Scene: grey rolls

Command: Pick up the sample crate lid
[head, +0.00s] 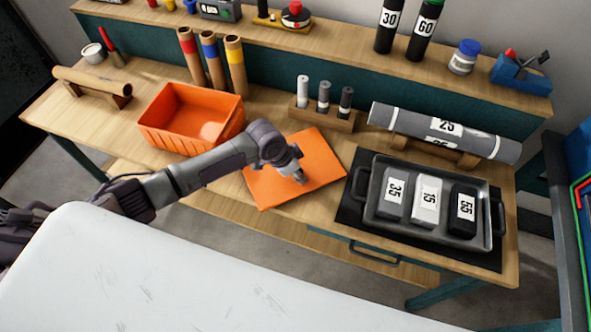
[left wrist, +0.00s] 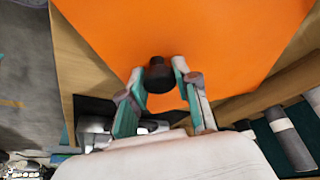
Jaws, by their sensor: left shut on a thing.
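The sample crate lid (head: 322,172) is a flat orange panel at the middle of the wooden bench, right of the open orange crate (head: 160,140). In the left wrist view the lid (left wrist: 225,40) fills the upper part, with a dark round knob (left wrist: 158,72) standing on it. My left gripper (head: 299,178) reaches over the lid from the left. Its two fingers (left wrist: 159,80) are shut on the knob from both sides. I cannot tell whether the lid lies on the bench or is slightly raised. My right gripper is not in view.
A black tray (head: 478,240) with several labelled blocks sits right of the lid. A wooden holder (head: 318,119) with small grey rolls stands behind it. A large grey roll (head: 440,132) rests on a cradle at the right. Coloured tubes (head: 212,62) stand behind the crate.

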